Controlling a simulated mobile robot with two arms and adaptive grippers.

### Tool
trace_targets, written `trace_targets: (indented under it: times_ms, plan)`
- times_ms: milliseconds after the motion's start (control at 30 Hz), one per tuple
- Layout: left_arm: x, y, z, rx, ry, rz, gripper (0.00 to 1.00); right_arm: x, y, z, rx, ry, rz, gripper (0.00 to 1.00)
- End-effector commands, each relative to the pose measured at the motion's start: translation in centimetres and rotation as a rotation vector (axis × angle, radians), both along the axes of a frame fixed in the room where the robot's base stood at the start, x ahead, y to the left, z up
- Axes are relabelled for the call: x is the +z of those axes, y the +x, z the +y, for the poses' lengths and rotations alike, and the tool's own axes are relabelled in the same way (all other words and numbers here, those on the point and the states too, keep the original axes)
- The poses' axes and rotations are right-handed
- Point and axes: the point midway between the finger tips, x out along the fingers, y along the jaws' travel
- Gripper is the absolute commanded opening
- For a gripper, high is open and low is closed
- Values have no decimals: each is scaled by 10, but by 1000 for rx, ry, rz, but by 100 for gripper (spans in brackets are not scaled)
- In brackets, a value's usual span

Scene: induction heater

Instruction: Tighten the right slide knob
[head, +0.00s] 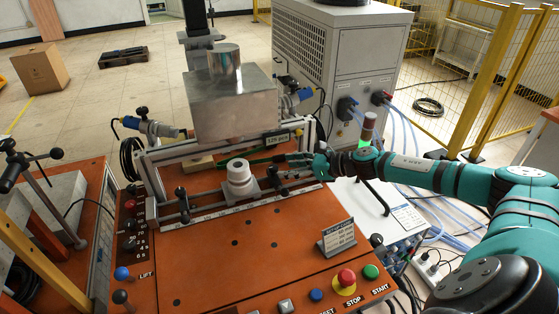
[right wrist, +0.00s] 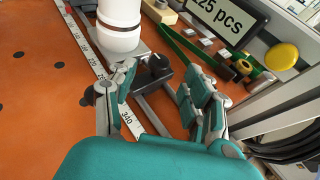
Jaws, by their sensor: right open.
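The right slide (head: 275,181) sits on the rails just right of the white cylinder (head: 239,178), with dark knobs on it. In the right wrist view, a black knob (right wrist: 158,63) stands beside the white cylinder (right wrist: 119,25), ahead of my open fingers. Another dark knob (right wrist: 88,97) shows beside the left finger, partly hidden. My right gripper (head: 292,166) reaches in from the right over the rails. In its wrist view the gripper (right wrist: 160,86) is open, with nothing held between its fingers. I cannot tell contact with the slide. My left gripper is not in view.
A metal block (head: 232,105) stands behind the white cylinder. A scale strip (right wrist: 130,119) runs along the orange top (head: 225,255). A "125 pcs" sign (right wrist: 230,22) and a yellow button (right wrist: 281,56) are close by. Control buttons (head: 346,278) line the front; a chiller (head: 340,60) stands behind.

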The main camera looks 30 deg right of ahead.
Motion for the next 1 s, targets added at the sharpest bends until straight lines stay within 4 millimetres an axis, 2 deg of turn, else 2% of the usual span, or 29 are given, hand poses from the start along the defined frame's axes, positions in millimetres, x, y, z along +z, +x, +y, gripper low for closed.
trace_targets:
  times_ms: [33, 200, 600, 1000]
  plan:
    - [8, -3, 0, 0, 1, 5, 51, 3, 9, 7, 4, 2, -5, 50]
    - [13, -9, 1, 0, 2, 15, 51, -9, 24, 15, 1, 1, -2, 50]
    - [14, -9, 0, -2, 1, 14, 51, -14, 29, 19, 2, -3, -1, 50]
    - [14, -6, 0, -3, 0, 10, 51, -14, 29, 19, 3, -2, 0, 0]
